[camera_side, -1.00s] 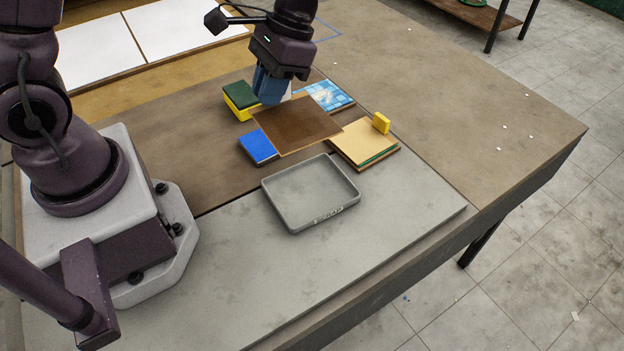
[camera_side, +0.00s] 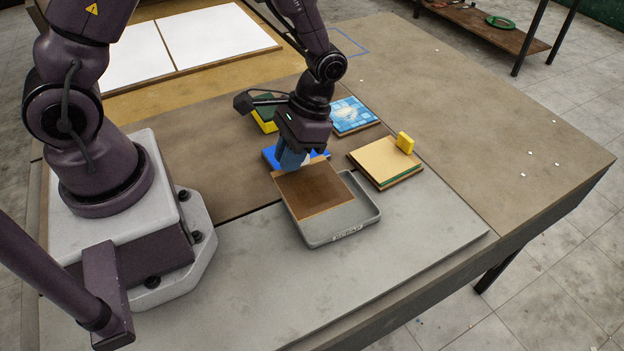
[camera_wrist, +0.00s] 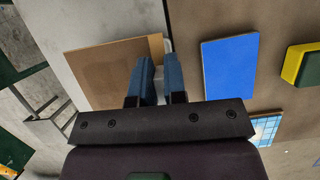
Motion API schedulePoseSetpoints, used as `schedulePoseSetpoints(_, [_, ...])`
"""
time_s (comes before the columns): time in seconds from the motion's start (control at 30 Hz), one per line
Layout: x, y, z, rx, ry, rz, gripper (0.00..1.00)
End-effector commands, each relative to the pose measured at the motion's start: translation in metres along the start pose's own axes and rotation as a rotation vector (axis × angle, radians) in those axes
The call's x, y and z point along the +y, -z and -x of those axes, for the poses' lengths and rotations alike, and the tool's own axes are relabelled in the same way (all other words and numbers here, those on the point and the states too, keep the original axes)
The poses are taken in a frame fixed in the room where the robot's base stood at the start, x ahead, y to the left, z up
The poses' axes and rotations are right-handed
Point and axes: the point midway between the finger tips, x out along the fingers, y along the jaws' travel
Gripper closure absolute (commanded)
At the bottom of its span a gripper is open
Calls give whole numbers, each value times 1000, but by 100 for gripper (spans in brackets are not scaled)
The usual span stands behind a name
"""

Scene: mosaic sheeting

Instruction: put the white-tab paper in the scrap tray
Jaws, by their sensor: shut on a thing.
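My gripper (camera_side: 290,162) has blue fingers and is shut on the edge of a brown paper sheet (camera_side: 312,188). The sheet also shows in the wrist view (camera_wrist: 105,72), left of the fingers. A small white piece, apparently its tab, shows beside the fingers in the wrist view (camera_wrist: 168,45); the fingers hide part of it. In the side view the sheet covers much of the grey scrap tray (camera_side: 372,209), overlapping its left and middle. The tray's right and front rim shows. I cannot tell how far the sheet is above the tray floor.
A blue pad (camera_wrist: 230,68) lies just behind the tray. A green and yellow block (camera_side: 265,116), a blue mosaic panel (camera_side: 353,115) and a tan stack (camera_side: 380,163) with a yellow block (camera_side: 405,143) stand behind and to the right. The grey bench in front is clear.

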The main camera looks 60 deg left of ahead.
Motion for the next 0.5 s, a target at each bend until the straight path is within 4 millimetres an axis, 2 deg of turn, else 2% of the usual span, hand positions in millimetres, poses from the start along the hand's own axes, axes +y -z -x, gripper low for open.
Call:
schedulePoseSetpoints(0.1, [1,24,-15,-6,0,0,100])
schedulePoseSetpoints(0.2, [1,38,-23,-4,0,0,100])
schedulePoseSetpoints(0.43, [2,56,-32,-4,0,0,100])
schedulePoseSetpoints(0.5, [1,60,-42,-7,1,0,100])
